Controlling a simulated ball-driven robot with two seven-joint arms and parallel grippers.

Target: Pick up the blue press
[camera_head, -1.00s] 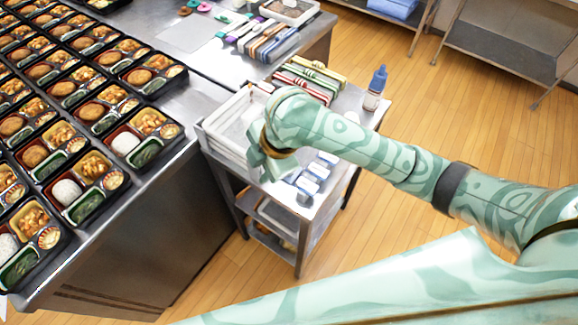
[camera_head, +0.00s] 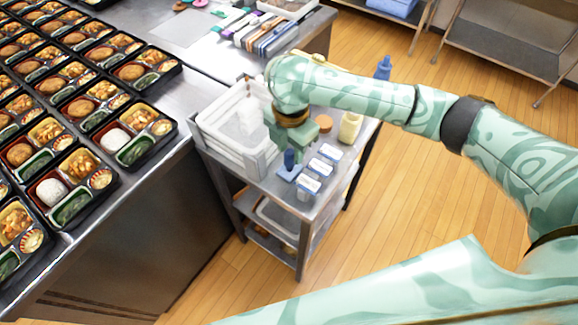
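The blue press (camera_head: 289,160) is a small upright blue piece, standing near the front of the steel cart's top, beside the white tray. My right gripper (camera_head: 290,148) points down directly over it, and its fingers overlap the press's top in the picture. I cannot tell whether the fingers are open or shut, or whether they touch the press. The upper part of the press is hidden by the gripper. My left gripper is out of view.
Several small white-and-blue blocks (camera_head: 309,184) stand in a row just right of the press. A white tray (camera_head: 226,108) lies to its left. Bento trays (camera_head: 76,207) fill the left table.

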